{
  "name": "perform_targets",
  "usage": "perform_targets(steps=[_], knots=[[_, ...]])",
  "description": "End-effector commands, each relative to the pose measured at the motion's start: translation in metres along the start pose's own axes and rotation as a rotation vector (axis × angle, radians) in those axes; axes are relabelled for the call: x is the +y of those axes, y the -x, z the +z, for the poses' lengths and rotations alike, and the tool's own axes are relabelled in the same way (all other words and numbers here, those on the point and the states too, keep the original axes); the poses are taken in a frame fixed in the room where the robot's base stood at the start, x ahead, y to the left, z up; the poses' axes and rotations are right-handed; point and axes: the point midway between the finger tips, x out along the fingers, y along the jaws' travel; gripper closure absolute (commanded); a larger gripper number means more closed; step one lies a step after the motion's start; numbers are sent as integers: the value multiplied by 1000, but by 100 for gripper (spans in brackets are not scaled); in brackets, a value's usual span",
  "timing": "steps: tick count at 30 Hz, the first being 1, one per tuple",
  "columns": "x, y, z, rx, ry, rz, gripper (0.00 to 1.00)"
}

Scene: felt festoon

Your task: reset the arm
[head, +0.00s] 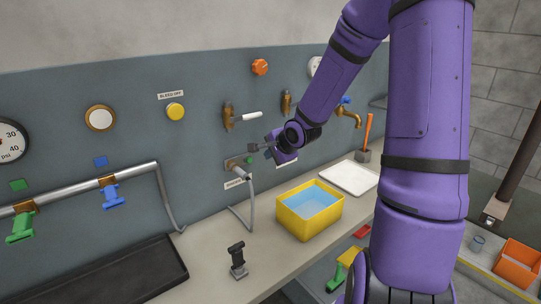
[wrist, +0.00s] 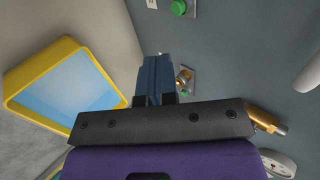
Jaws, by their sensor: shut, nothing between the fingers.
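My purple arm reaches in from the right in the head view. My gripper (head: 257,148) is near the blue-grey wall panel, in front of the green button and the grey hose fitting. In the wrist view my gripper (wrist: 154,60) shows its two blue-grey fingers pressed together, with nothing between them. The fitting plate (wrist: 187,80) shows just right of the fingertips, partly hidden. Whether the fingers touch anything on the panel I cannot tell.
A yellow bin with a blue inside (head: 310,208) stands on the counter below my gripper. A white tray (head: 349,178) lies behind it. A small black lever (head: 237,260) stands at the front. A brass valve with white handle (head: 240,117) sticks out above my gripper.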

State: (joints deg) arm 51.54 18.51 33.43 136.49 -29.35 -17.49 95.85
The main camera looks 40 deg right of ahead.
Motion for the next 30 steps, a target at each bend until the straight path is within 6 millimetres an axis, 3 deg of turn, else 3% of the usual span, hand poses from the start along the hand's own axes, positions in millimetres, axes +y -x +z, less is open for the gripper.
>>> perform_targets(steps=[11, 16, 23, 30], knots=[[0, 0, 0, 1, 4, 1, 100], [-5, 13, 8, 30, 106, 36, 100], [-15, 64, 33, 108, 428, 160, 100], [-20, 132, 62, 138, 731, 277, 100]])
